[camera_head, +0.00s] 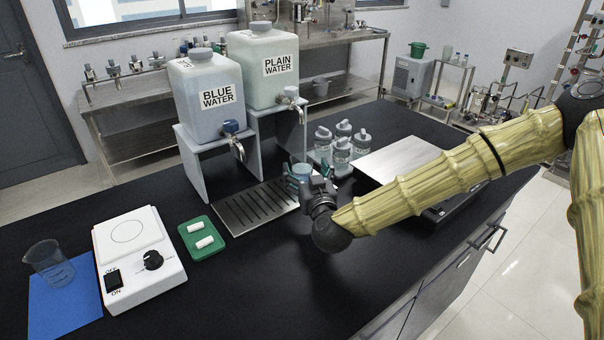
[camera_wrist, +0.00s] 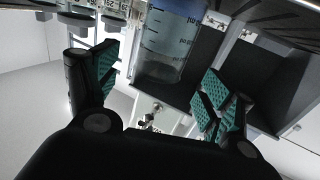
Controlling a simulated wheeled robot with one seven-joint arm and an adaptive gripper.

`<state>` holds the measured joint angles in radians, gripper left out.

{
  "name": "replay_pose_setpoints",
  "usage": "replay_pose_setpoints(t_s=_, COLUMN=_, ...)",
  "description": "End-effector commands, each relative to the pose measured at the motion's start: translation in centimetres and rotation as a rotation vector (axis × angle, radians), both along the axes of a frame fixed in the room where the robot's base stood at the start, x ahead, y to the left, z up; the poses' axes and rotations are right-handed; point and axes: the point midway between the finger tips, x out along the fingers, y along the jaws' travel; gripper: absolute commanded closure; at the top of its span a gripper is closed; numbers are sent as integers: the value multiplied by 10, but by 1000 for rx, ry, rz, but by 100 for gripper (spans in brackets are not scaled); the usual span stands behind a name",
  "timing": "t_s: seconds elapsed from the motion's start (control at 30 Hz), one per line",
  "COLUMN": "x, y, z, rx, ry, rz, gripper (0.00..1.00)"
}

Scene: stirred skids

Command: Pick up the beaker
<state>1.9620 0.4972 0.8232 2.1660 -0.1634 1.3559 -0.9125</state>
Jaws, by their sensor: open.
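A clear beaker (camera_head: 49,264) stands upright on a blue mat (camera_head: 62,303) at the front left of the black bench. A second beaker (camera_head: 302,170), looking bluish, shows just beyond my gripper (camera_head: 311,187), near the right end of the drip tray. The wrist view shows a graduated beaker (camera_wrist: 168,45) ahead of my gripper (camera_wrist: 158,88), between its spread teal-padded fingers. The fingers are open, with visible gaps beside the beaker. My wrist hides part of this beaker and its base in the head view.
A slotted drip tray (camera_head: 258,207) lies below the blue water tank (camera_head: 207,97) and plain water tank (camera_head: 264,68). Glass bottles (camera_head: 342,152) and a steel-topped device (camera_head: 403,163) stand beyond my gripper. A white stirrer (camera_head: 138,257) and green tray (camera_head: 201,238) lie left.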

Motion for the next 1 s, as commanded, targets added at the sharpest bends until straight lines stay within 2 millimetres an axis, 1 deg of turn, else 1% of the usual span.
replay_pose_setpoints(t_s=0.1, x=12, y=2, z=4, rx=1, ry=0, rz=-2, gripper=18)
replay_pose_setpoints(t_s=0.3, x=36, y=7, z=5, rx=1, ry=0, rz=-2, gripper=18)
replay_pose_setpoints(t_s=0.4, x=44, y=9, z=5, rx=0, ry=0, rz=0, gripper=18)
replay_pose_setpoints(t_s=0.5, x=48, y=10, z=4, rx=0, ry=-1, rz=-1, gripper=18)
replay_pose_setpoints(t_s=0.7, x=48, y=10, z=4, rx=0, ry=-1, rz=0, gripper=18)
replay_pose_setpoints(t_s=0.77, x=48, y=10, z=4, rx=0, ry=-1, rz=0, gripper=27)
replay_pose_setpoints(t_s=0.9, x=48, y=10, z=4, rx=0, ry=-1, rz=0, gripper=53)
replay_pose_setpoints(t_s=0.97, x=48, y=10, z=4, rx=0, ry=-1, rz=0, gripper=64)
replay_pose_setpoints(t_s=1.0, x=48, y=10, z=4, rx=0, ry=-1, rz=0, gripper=71)
